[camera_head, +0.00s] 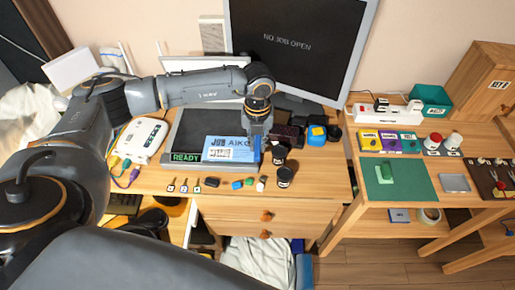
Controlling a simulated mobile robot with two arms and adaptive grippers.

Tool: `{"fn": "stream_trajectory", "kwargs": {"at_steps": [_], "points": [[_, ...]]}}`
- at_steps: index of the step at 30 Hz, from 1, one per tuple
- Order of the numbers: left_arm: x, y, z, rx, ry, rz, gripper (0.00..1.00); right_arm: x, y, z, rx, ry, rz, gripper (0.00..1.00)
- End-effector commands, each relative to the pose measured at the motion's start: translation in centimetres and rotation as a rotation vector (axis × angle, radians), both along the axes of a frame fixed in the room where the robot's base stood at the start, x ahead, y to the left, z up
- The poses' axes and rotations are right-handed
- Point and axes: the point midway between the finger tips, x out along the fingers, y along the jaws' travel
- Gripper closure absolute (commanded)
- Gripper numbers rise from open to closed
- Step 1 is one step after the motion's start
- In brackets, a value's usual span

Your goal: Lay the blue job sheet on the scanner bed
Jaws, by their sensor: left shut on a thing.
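The blue job sheet (227,142), with "JOB AIKO" and a white printed label on it, is over the right front part of the dark scanner bed (190,125). The scanner's front display (186,157) reads READY in green. My left gripper (257,157) points down at the sheet's right edge and is shut on it. The fingers hide part of that edge. I cannot tell whether the sheet rests flat on the bed or is just above it. My right gripper is not in view.
A monitor (300,45) reading NO JOB OPEN stands behind. A white router (143,139) with cables is left of the scanner. Dark jars (284,176) and small blocks (249,182) stand close at the right and front. The right table holds a green mat (415,188).

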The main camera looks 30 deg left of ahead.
Motion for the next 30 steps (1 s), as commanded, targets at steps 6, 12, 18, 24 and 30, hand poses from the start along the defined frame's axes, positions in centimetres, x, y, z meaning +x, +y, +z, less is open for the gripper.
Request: {"fn": "stream_trajectory", "kwargs": {"at_steps": [6,12,18,24,30], "points": [[2.0,0.9,-0.7,-0.001,0.0,0.001,1.0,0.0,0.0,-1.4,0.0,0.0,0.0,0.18],[3.8,1.8,-1.1,0.0,-0.001,0.001,1.0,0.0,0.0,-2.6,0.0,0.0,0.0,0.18],[5.6,2.6,-1.5,-0.001,-0.002,0.0,1.0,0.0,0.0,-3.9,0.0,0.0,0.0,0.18],[6.7,3.2,-2.4,0.0,0.001,-0.003,1.0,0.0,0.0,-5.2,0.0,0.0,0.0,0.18],[6.7,3.2,-3.7,-0.001,0.0,-0.002,1.0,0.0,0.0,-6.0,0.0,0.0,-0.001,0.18]]}}
